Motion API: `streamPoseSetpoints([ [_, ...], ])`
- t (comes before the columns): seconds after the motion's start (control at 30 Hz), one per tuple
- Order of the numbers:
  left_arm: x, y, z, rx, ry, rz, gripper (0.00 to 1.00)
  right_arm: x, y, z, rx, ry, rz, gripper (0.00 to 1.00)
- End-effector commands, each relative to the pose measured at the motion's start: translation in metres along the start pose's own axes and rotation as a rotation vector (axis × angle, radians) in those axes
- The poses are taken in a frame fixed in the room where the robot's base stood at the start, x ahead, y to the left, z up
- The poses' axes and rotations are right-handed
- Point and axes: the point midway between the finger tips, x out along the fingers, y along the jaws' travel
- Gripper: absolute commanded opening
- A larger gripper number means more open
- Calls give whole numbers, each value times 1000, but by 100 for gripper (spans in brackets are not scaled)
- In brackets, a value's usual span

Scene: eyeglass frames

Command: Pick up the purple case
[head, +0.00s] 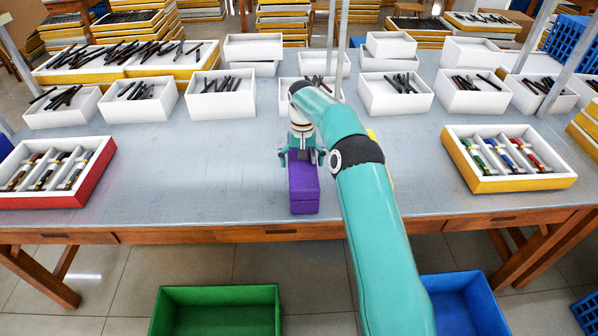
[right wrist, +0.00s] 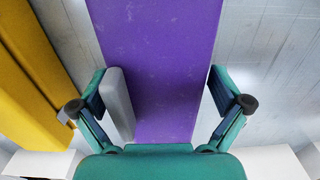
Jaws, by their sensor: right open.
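The purple case (head: 304,188) lies lengthwise near the front edge of the grey table (head: 220,180). It also fills the middle of the right wrist view (right wrist: 160,60). My right gripper (head: 302,156) is over the far part of the case. In the right wrist view my right gripper (right wrist: 163,95) is open, with one finger on each side of the case. The left-hand finger pad looks close to the case side; I cannot tell if it touches. A small gap shows at the right-hand finger. My left gripper is not in view.
A yellow object (right wrist: 32,85) lies left of the case in the right wrist view. White boxes with dark frames (head: 222,97) line the back. A red box (head: 92,180) stands left, a yellow box (head: 482,183) right. Green (head: 216,292) and blue bins are below the front edge.

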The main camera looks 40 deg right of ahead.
Motion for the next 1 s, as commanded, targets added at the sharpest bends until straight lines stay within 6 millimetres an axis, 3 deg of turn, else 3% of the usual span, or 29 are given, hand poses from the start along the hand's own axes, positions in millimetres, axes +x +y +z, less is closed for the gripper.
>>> streamPoseSetpoints([
  [0.13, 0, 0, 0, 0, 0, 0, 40, 0, 0, 0, 0, 0, 0, 97],
  [0.5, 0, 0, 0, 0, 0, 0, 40, -1, -1, 0, -1, 1, 0, 39],
  [0.77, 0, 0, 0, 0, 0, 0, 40, -2, -1, 0, -1, 0, 0, 39],
  [1.0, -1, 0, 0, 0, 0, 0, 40, -16, -2, -1, -1, 3, -1, 39],
])
